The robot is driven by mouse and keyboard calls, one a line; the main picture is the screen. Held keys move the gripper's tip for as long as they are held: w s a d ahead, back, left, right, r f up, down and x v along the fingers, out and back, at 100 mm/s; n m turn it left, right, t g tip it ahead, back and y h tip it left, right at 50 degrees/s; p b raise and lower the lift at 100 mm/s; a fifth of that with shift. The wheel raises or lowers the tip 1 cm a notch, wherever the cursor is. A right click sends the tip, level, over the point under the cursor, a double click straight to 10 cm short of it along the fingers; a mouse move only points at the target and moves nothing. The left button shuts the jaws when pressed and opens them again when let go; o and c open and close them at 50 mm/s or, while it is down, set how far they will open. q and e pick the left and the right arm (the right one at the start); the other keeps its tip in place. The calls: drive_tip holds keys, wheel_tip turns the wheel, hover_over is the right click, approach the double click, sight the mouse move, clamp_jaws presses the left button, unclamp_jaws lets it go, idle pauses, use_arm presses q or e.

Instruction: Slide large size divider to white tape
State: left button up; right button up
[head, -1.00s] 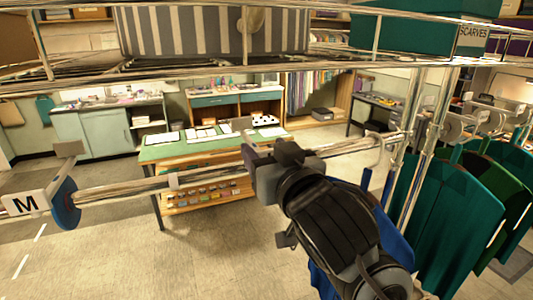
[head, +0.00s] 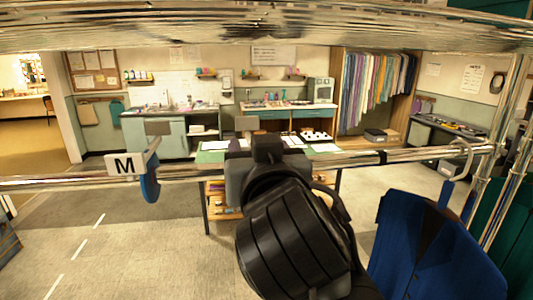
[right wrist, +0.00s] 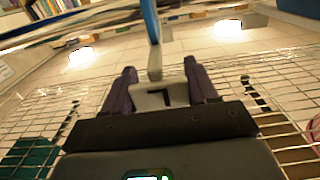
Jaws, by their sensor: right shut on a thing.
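The large divider shows in the right wrist view as a white tag (right wrist: 147,97) with a black L, under a blue disc seen edge-on (right wrist: 151,22). My right gripper (right wrist: 160,80) is shut on that tag. In the head view my right gripper (head: 240,170) is at the chrome rail (head: 200,172), and it hides the large divider. The M divider (head: 126,164), a white tag with a blue disc, hangs on the rail left of my gripper. I cannot make out the white tape in the head view now. My left gripper is not in view.
A blue garment (head: 415,245) hangs right of my arm, with teal clothing (head: 492,215) beyond it. A dark band (head: 382,157) circles the rail near its right end. A chrome shelf (head: 250,33) crosses above. The rail between my gripper and the M divider looks clear.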

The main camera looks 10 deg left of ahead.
drive_tip(key=o, duration=1.4)
drive_tip(key=shift+s, duration=0.1)
drive_tip(key=shift+b+v, duration=1.6)
drive_tip(key=shift+v, duration=3.75)
